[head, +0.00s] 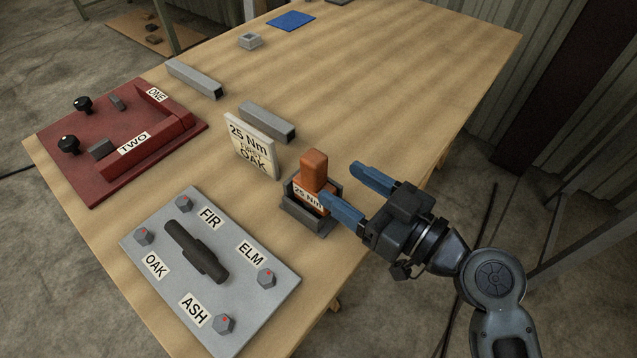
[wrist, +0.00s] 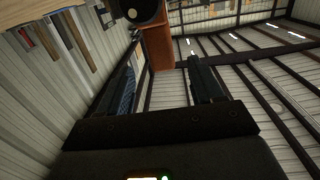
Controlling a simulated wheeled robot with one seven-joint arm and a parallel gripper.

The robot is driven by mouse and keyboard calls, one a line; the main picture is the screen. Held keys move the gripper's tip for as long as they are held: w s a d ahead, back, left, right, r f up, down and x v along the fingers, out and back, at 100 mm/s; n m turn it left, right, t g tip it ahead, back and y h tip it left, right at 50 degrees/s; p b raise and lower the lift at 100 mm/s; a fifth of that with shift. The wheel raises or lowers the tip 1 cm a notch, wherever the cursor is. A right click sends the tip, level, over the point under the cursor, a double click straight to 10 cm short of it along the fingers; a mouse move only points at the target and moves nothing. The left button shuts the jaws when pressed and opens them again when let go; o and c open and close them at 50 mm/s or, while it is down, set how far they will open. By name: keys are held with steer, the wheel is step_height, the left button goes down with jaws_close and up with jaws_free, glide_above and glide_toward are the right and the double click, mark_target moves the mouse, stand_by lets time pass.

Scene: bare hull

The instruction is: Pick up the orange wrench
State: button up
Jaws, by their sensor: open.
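The orange wrench (head: 313,168) stands upright in a dark grey holder (head: 303,219) near the table's right edge. A white "25 Nm" label shows low on its front, and its lower end is hidden in the holder. My gripper (head: 340,182) is open and empty just right of the wrench, with blue fingers pointing towards it. In the wrist view the orange wrench (wrist: 159,46) shows beyond and between the two spread fingers (wrist: 166,75). I see no contact with the wrench.
A grey plate (head: 165,279) with labelled bolts and a dark bar lies in front. A red fixture (head: 70,165) and grey bars (head: 267,122) lie further left and behind. The table's far right is clear.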

mark_target(305, 158)
steer(key=shift+w+a+r+n+g+y, duration=0.35)
steer(key=shift+w+a+r+y, duration=0.2)
steer(key=shift+r, duration=0.2)
steer(key=shift+p+x, duration=0.35)
steer(key=shift+x, duration=0.5)
steer(key=shift+f+p+x, duration=0.2)
steer(key=shift+p+x, duration=0.15)
steer(key=shift+x, duration=0.65)
steer(key=shift+f+p+x, duration=0.2)
steer(key=shift+p+x, duration=0.1)
steer(key=shift+x, duration=0.65)
steer(key=shift+f+p+x, duration=0.2)
steer(key=shift+p+x, duration=0.15)
steer(key=shift+x, duration=0.65)
jaws_close()
